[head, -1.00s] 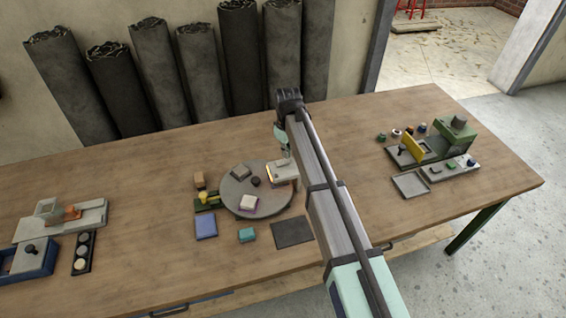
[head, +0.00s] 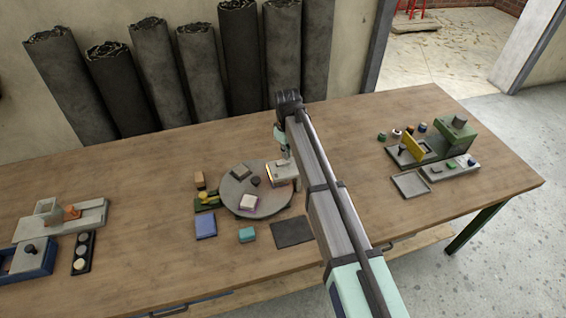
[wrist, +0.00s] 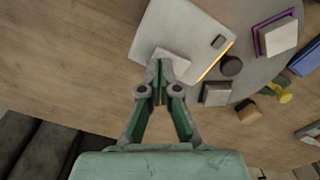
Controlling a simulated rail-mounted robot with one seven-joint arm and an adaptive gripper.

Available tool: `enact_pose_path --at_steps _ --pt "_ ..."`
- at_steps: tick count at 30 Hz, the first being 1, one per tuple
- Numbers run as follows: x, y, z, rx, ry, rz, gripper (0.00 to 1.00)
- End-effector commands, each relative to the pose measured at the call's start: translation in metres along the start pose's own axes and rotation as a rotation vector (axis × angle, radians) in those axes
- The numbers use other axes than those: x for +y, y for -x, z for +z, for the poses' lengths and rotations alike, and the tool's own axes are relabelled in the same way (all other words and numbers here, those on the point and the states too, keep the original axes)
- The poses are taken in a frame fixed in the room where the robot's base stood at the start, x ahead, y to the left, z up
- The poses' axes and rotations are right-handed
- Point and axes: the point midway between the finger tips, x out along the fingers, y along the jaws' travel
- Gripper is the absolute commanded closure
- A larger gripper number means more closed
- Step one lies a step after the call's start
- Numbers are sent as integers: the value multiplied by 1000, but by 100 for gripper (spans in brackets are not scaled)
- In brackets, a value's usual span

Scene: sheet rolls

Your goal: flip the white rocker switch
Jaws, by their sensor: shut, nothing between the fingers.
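A pale, box-like unit (head: 284,171) with a glowing orange edge stands at the right of the round grey disc (head: 236,204). It also shows in the wrist view (wrist: 180,30). A small whitish raised piece (wrist: 180,66) on its near edge looks like the white rocker switch; I cannot tell which way it is tilted. My gripper (wrist: 158,64) is shut and empty, its fingertips over or against this piece; contact is unclear. In the head view my gripper (head: 282,152) is just behind the unit, partly hidden by my arm.
The disc also bears a dark knob (head: 255,181), a grey block (head: 241,172) and a white block on purple (head: 248,202). A yellow lever (head: 206,196) stands left of it. A green machine (head: 456,140) is at the right. Bare table lies between it and my arm.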

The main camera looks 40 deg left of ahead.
Motion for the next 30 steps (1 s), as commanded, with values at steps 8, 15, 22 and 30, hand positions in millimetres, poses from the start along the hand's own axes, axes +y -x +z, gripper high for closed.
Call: enact_pose_path --at_steps 8,15,22,30 --pt "0 -4 0 0 0 0 100" --pt "0 -8 0 0 0 0 100" --pt "0 -11 0 0 0 0 100" --pt "0 -14 0 0 0 0 100"
